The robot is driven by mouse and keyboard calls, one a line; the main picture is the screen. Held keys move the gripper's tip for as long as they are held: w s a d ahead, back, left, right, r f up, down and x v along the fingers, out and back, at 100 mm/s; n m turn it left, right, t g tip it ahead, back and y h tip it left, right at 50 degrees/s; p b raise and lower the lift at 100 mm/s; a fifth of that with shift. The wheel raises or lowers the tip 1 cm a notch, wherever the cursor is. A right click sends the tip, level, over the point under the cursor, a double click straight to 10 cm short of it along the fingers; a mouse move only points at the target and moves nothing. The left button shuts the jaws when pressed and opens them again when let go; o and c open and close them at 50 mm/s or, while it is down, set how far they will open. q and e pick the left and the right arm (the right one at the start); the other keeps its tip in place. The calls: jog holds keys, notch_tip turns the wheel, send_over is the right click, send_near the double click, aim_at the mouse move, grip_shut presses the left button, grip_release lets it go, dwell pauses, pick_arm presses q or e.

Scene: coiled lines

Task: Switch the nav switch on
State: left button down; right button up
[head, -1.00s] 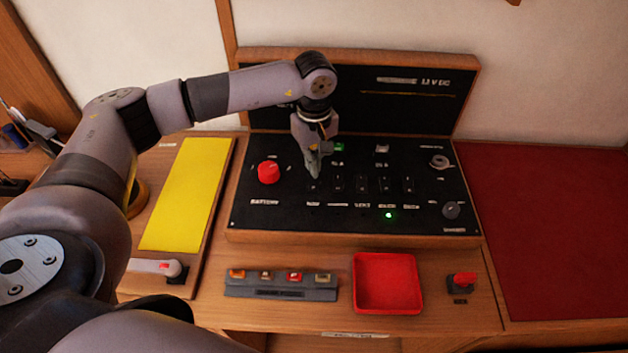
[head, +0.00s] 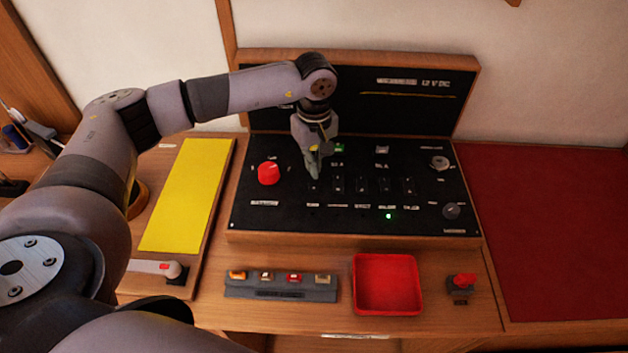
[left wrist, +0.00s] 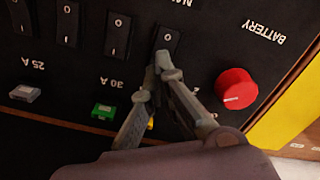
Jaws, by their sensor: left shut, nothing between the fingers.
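The nav switch (left wrist: 169,40) is a black rocker at the end of the switch row beside the battery knob. In the head view it is the leftmost rocker (head: 313,186). A clipped label above it in the left wrist view looks like NAV, but I cannot read it surely. My left gripper (left wrist: 158,68) is shut and empty, its fingertips at this rocker's near end in that view, partly hiding it. I cannot tell whether they touch. The head view shows the left gripper (head: 313,175) pointing down there. No light shows below this rocker.
More rockers (head: 361,185) stand close to the right, and a green light (head: 388,215) glows below one. The red battery knob (head: 268,173) is close on the left. A green breaker (left wrist: 103,109) is near the fingers. A red tray (head: 388,284) sits in front.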

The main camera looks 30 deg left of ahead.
pick_arm(q)
jog(key=shift+f+b, duration=1.1)
jog(key=shift+f, duration=0.15)
dwell(0.5)
jog(key=shift+r, duration=0.15)
jog(key=shift+r+p, duration=0.45)
jog(key=shift+r, duration=0.1)
jog(key=shift+r+p, duration=1.25)
jog(key=shift+r, duration=1.6)
